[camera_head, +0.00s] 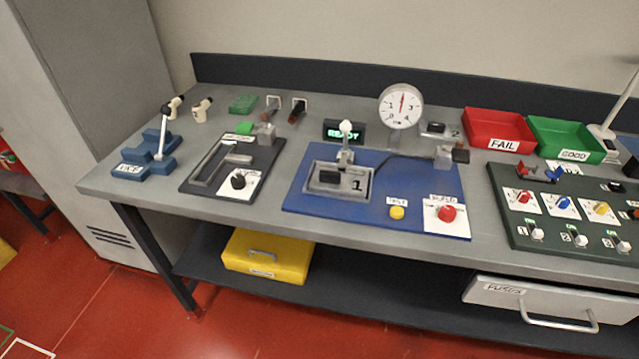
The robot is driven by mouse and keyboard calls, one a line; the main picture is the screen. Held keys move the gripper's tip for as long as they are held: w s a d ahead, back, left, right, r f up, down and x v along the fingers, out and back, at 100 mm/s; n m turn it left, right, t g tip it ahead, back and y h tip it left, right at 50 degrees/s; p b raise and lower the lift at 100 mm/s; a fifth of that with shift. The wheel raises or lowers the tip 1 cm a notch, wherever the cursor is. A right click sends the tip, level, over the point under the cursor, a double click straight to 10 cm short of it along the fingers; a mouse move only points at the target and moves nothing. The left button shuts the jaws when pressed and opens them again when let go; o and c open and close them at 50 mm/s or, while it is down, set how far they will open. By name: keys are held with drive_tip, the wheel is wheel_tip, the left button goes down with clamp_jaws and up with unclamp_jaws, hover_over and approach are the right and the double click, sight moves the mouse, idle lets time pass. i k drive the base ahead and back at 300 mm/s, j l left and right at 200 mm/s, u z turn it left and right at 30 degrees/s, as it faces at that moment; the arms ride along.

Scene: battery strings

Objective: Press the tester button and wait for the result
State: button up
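The tester is a blue board (300,199) in the middle of the bench. Its yellow button (397,212) sits near the front edge, below a small white label that appears to read TEST. A red knob (446,213) on a white plate is to the button's right. A small display (344,132) at the back shows READY in green. A grey cradle (311,186) holds a dark block (330,177), with a plate marked 1 beside it. A white-tipped lever (346,130) stands upright behind the cradle. My gripper is not in view.
A round gauge (401,104) stands behind the board. Red FAIL (484,138) and green GOOD (548,147) trays are at back right. A dark switch panel (525,236) is at right. A black fixture (258,160) and blue vise (140,168) are at left. The bench front edge is clear.

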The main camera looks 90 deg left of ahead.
sight(397, 213)
drive_tip(key=u, duration=2.85)
